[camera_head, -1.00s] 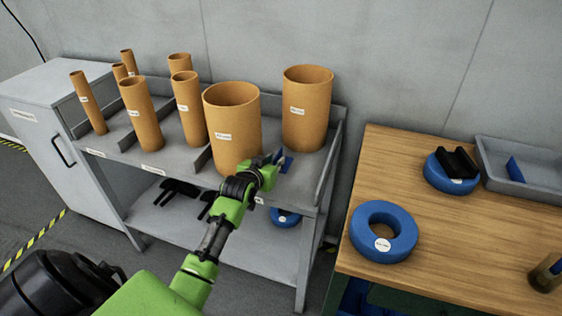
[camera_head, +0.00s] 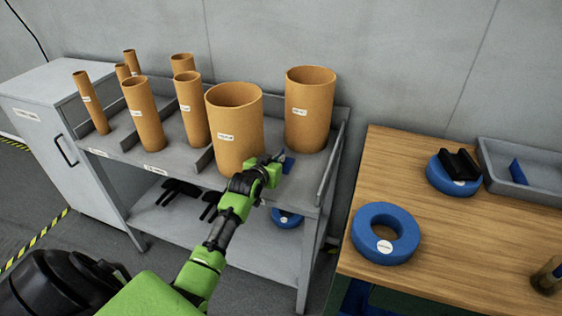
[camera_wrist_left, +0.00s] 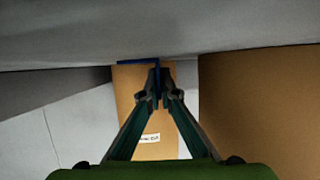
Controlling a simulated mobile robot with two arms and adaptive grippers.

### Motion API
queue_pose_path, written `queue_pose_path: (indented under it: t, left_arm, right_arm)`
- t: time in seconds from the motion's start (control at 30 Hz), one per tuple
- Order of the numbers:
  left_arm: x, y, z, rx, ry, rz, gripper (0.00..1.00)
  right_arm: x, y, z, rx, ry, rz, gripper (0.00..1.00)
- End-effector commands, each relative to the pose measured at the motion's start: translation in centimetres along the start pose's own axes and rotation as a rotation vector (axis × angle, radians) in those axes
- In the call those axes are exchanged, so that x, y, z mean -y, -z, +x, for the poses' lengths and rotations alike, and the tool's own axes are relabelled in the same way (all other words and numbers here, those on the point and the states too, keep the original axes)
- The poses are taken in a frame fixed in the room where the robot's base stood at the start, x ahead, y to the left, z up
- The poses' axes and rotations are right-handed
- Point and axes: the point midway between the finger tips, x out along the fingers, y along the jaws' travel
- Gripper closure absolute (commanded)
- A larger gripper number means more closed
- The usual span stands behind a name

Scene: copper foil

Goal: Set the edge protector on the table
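The edge protector (camera_head: 289,164) is a small blue angled piece at the right end of the grey rack's top shelf, beside the large cardboard tubes. My left gripper (camera_head: 276,160) reaches it from the front left. In the left wrist view, the fingers (camera_wrist_left: 160,86) are drawn together on the upright blue flange. The other blue flange (camera_wrist_left: 135,62) lies along the grey surface at the top of that view. The fingers hide part of the piece. The wooden table (camera_head: 450,250) stands at the right. My right gripper is not in view.
Cardboard tubes (camera_head: 235,130) (camera_head: 309,110) stand close to my left gripper. On the table are a blue ring (camera_head: 362,232), another blue ring (camera_head: 437,178) bearing a black piece, and a grey tray (camera_head: 535,190) with a blue piece. The table's middle has free room.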

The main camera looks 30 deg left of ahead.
Motion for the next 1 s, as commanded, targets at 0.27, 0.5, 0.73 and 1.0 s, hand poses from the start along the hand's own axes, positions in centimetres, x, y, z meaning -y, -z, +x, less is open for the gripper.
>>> queue_pose_path:
  t: [0.27,0.5,0.73,1.0]
  left_arm:
    - [0.0,1.9,-0.7,-0.004,0.0,0.001,1.0]
    - [-1.7,5.2,-4.6,-0.006,-0.002,0.0,1.0]
    - [-4.4,7.0,-9.9,-0.002,-0.003,-0.003,1.0]
    - [-7.1,7.4,-14.3,-0.001,-0.001,-0.002,1.0]
  right_arm:
    - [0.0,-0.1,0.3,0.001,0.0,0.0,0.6]
    - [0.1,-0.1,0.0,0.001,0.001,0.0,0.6]
    - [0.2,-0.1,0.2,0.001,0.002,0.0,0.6]
    - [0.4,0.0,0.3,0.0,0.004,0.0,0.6]
